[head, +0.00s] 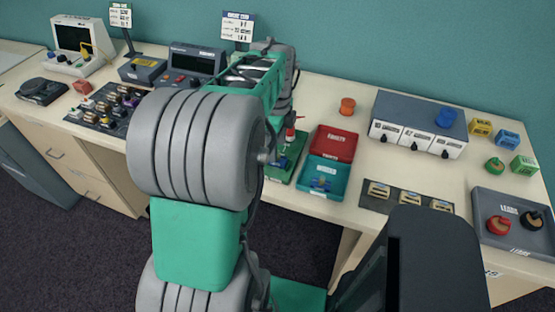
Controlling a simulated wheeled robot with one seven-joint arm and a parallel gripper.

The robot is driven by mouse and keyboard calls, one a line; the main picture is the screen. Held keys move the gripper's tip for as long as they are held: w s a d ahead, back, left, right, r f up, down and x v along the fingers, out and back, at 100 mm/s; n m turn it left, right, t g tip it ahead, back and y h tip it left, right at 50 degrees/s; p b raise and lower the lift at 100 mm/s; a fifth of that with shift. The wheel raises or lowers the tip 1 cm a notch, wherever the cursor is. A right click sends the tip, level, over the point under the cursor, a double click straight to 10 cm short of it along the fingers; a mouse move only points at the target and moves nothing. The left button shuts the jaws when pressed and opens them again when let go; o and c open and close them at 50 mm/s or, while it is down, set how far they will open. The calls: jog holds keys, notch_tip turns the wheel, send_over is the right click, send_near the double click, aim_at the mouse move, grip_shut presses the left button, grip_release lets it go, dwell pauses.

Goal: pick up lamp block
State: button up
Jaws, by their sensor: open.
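I cannot tell for sure which thing is the lamp block. Small labelled blocks stand at the right of the table: a yellow one (480,127), a blue one (507,139) and a green one (523,165). Their labels are too small to read. My arm reaches up and away over the middle of the table. My gripper (288,108) is at its far end, above or near a green board (285,165) with a small red-topped part. The arm hides most of the gripper and its fingertips. I see nothing held in it.
A red tray (333,142) and a teal tray (323,178) lie right of the board. A grey unit (420,112) with white front panels stands behind. A grey tray (510,238) holds red and black pieces. An orange spool (347,106) stands at the back. Instruments fill the left.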

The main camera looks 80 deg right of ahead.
notch_tip(320, 180, down, 4)
jog(key=shift+s+a+f, duration=0.1)
jog(key=shift+a, duration=0.05)
jog(key=shift+c, duration=0.4)
grip_shut()
